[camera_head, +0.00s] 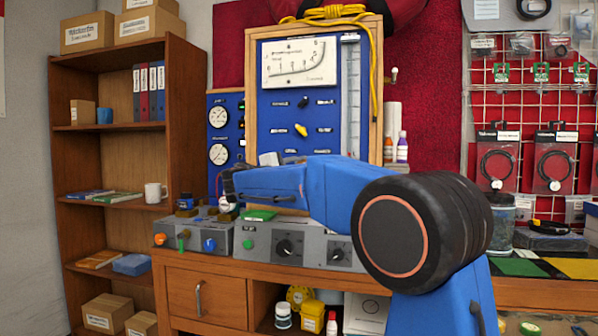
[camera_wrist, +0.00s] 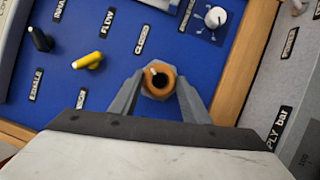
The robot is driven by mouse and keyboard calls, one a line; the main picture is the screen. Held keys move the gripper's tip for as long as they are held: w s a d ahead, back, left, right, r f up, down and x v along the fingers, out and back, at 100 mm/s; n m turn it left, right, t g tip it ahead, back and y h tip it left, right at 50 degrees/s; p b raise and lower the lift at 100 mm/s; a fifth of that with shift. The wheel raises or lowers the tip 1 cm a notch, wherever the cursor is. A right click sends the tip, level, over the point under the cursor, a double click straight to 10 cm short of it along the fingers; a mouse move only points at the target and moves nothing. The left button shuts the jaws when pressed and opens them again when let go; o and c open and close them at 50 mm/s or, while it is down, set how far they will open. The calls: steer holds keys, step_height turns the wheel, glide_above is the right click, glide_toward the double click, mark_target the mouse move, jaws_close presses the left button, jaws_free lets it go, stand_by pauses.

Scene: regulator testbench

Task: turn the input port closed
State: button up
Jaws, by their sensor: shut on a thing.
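In the wrist view, an orange-brown round fitting with a dark centre and a small pale mark, which I take for the input port (camera_wrist: 158,72), sits on the blue panel (camera_wrist: 110,88). My gripper (camera_wrist: 157,88) has one finger on each side of it and is shut on it. A label reading CLOSED (camera_wrist: 143,39) lies just above and left of the fitting. In the head view, my arm reaches left in front of the wooden-framed blue panel (camera_head: 278,122). My gripper (camera_head: 229,188) is small there, and the fitting cannot be made out.
Near the fitting are a yellow lever (camera_wrist: 89,60), a black knob (camera_wrist: 40,39) and a white knob (camera_wrist: 215,17). Grey control boxes (camera_head: 290,249) stand on the wooden bench below the panel. A bookshelf (camera_head: 120,160) is at left.

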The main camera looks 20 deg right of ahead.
steer(key=shift+m+g+y, duration=0.4)
steer(key=shift+m, duration=0.8)
steer(key=o, duration=1)
steer(key=shift+o, duration=0.2)
steer(key=v, duration=1.7)
steer(key=shift+s, duration=0.15)
steer(key=shift+a, duration=0.15)
